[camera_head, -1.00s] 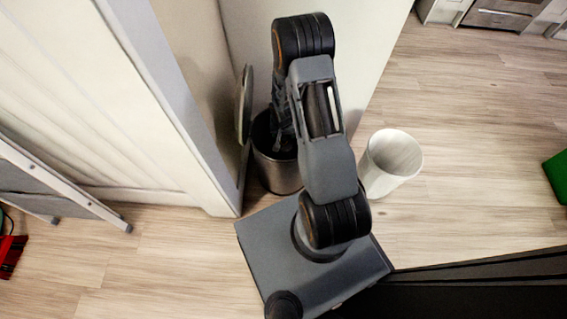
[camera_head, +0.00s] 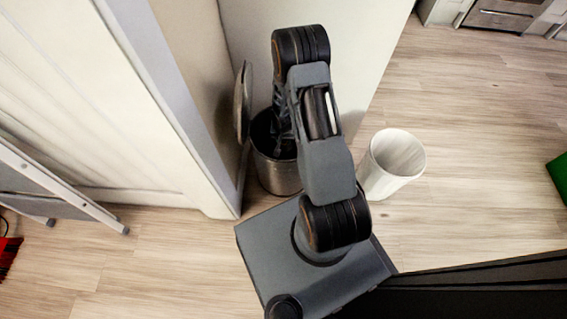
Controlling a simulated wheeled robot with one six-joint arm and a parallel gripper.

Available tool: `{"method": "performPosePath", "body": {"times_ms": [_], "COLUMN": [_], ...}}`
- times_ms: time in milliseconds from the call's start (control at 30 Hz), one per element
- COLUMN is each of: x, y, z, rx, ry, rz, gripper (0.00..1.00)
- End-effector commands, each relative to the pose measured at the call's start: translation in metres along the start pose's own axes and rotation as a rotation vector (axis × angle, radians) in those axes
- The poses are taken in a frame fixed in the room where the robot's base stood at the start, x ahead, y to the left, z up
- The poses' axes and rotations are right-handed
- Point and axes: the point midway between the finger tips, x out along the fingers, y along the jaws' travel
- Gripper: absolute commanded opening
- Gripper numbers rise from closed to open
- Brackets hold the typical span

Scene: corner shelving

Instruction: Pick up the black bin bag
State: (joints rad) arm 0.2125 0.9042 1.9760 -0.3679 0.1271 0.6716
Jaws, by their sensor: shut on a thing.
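A metal pedal bin (camera_head: 277,177) stands on the floor in the corner, its round lid (camera_head: 243,103) raised against the wall on the left. The black bin bag (camera_head: 263,127) is the dark mass inside the bin; its shape is hard to make out in the shade. My gripper (camera_head: 284,150) points down into the mouth of the bin and is shut on the bag. The fingertips are dark against the bag and partly hidden by my arm.
A white open bin (camera_head: 390,165) stands just right of the metal bin. A white door frame (camera_head: 180,110) and wall close in the left side. A folded step ladder (camera_head: 60,190) leans at the far left.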

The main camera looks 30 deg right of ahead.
Motion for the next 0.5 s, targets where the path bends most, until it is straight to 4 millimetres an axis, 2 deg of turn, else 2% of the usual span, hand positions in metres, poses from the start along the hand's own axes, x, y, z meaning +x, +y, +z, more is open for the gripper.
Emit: {"method": "performPosePath", "body": {"times_ms": [33,300,500], "x": [-0.0001,-0.0001,-0.0001], "y": [-0.0001,-0.0003,-0.0005], "z": [0.0,0.0,0.0], "rx": [0.0,0.0,-0.001], "ry": [0.0,0.0,0.0], "rz": [0.0,0.0,0.0], "gripper": [0.26,0.0,0.0]}}
